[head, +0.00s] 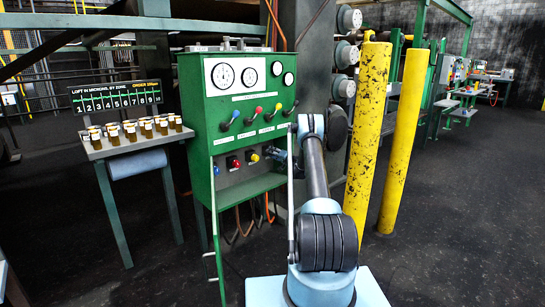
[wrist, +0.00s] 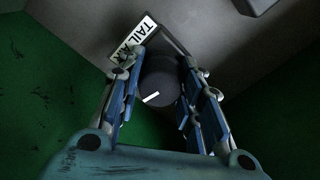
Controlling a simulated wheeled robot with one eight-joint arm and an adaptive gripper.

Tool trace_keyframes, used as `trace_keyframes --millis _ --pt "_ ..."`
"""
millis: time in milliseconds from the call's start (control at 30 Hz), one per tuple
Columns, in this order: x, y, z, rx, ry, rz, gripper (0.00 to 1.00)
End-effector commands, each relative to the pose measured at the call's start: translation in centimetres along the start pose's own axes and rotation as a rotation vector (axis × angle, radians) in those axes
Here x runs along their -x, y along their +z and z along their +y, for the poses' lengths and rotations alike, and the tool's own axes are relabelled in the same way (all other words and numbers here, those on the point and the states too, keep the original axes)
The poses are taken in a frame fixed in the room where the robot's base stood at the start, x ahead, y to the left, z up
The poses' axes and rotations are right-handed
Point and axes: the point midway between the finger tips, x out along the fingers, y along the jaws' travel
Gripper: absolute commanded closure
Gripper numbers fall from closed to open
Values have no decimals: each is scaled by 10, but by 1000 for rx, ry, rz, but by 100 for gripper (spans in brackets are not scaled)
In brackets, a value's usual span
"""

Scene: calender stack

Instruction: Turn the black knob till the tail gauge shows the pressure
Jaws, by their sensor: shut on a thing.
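The black knob (wrist: 160,82) sits in the middle of the wrist view, with a white pointer mark toward the lower left of its face. A label (wrist: 140,38) reading "TAIL" is just above it. My gripper (wrist: 162,72) has its blue fingers on both sides of the knob and is shut on it. In the head view my gripper (head: 282,160) is at the right end of the green panel's (head: 234,135) lower ledge, and the knob is hidden there. Several round white gauges, including a large one (head: 222,76), are on the panel's upper part. Their readings and names are too small to tell.
Coloured levers (head: 254,113) and red and yellow knobs (head: 233,162) are left of my gripper. A side table (head: 125,146) with small jars stands further left. Two yellow posts (head: 368,135) stand close to the right of my arm. Open dark floor lies at the right.

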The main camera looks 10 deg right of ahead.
Motion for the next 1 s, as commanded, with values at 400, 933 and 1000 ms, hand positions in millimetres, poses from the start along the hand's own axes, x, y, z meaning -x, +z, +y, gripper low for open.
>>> trace_keyframes --millis 400,933,1000 --pt "3 -4 4 -53 7 9 91" --pt "2 -2 2 -52 3 4 46" --pt "1 -1 2 -52 3 3 46"
